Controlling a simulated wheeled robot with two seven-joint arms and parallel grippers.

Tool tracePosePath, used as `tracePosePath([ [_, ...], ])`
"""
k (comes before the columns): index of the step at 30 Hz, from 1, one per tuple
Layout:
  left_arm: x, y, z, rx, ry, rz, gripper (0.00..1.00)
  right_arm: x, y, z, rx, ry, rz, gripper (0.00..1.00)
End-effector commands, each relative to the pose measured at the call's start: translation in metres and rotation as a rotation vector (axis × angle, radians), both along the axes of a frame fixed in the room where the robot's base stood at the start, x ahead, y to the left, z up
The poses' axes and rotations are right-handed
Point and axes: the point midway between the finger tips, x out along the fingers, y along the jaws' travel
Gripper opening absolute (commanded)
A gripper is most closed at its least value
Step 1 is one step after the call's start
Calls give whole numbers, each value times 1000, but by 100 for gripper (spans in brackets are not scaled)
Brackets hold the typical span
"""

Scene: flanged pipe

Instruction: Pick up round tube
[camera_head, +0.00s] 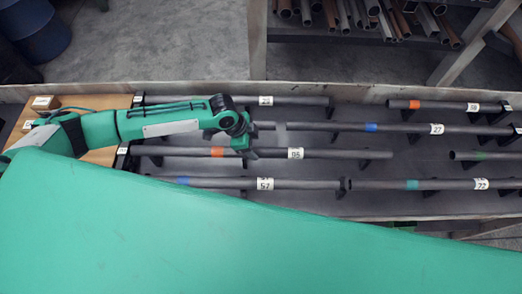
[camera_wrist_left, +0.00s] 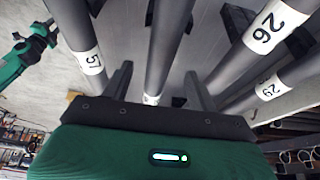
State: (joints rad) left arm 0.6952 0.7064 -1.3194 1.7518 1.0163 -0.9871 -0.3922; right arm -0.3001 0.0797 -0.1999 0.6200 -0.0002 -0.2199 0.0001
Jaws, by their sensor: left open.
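My left gripper (camera_head: 250,153) is over the racked grey tubes in the head view, at the tube with an orange band and a label that looks like 05 (camera_head: 335,154). In the left wrist view my left gripper (camera_wrist_left: 160,85) is open, one finger on each side of a grey round tube (camera_wrist_left: 168,40). That tube runs between the fingers, and I cannot tell whether they touch it. Its white label is partly hidden by the gripper's palm. The tube labelled 57 (camera_wrist_left: 75,30) lies to the left. Tubes labelled 26 (camera_wrist_left: 245,52) and 29 (camera_wrist_left: 290,75) lie to the right.
More tubes lie in rows, including one with a blue band and label 27 (camera_head: 400,128) and one with a teal band (camera_head: 370,185). Black supports (camera_head: 342,187) hold them. A wooden board (camera_head: 100,102) is at the left. A shelf of pipes (camera_head: 360,15) stands behind.

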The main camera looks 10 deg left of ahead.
Motion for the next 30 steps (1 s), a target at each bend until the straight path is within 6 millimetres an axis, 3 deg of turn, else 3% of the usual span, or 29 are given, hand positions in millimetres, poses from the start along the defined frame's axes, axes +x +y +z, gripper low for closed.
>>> tracePosePath([
  [6,2,-11,-21,2,2,-1,59,-1,1,20,1,1,0,33],
  [12,3,-17,-41,1,3,1,59,0,1,23,1,0,-1,33],
  [20,4,-18,-44,1,1,1,59,0,1,22,1,0,-1,33],
  [30,4,-18,-44,1,1,1,0,0,1,22,1,0,-1,33],
])
